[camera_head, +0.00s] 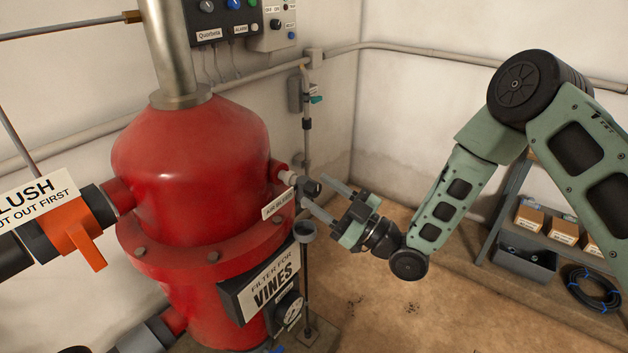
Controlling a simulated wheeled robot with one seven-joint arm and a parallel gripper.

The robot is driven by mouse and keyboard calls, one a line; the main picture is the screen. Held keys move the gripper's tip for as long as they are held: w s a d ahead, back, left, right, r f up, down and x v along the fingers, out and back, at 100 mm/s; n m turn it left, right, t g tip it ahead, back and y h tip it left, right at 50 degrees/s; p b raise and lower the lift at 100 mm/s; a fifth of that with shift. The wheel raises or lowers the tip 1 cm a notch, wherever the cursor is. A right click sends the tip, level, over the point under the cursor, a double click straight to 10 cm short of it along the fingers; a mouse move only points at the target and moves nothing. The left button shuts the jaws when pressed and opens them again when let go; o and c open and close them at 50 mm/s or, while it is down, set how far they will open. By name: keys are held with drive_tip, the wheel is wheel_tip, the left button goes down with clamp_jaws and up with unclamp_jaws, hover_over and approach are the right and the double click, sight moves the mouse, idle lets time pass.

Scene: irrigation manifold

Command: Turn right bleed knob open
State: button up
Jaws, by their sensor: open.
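A small dark bleed knob (313,187) sits at the end of a short pale stub on the right side of the red filter tank (190,165). A white label that seems to read "AIR BLEED" (278,204) is just below and left of it. My gripper (315,192) reaches in from the right with its two grey fingers apart. The fingertips are at the knob, one on its upper right and one below it. I cannot tell whether they touch it. The knob's turn position is too small to read.
A small dark cup on a thin upright pipe (305,231) stands just below the fingers. A "FILTER FOR VINES" sign (270,282) and a gauge are on the tank's front. An orange valve handle (80,238) is at left. A shelf with boxes (530,216) is at right.

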drive_tip(key=shift+x, duration=1.15)
drive_tip(key=c, duration=1)
drive_tip(key=shift+o, duration=0.2)
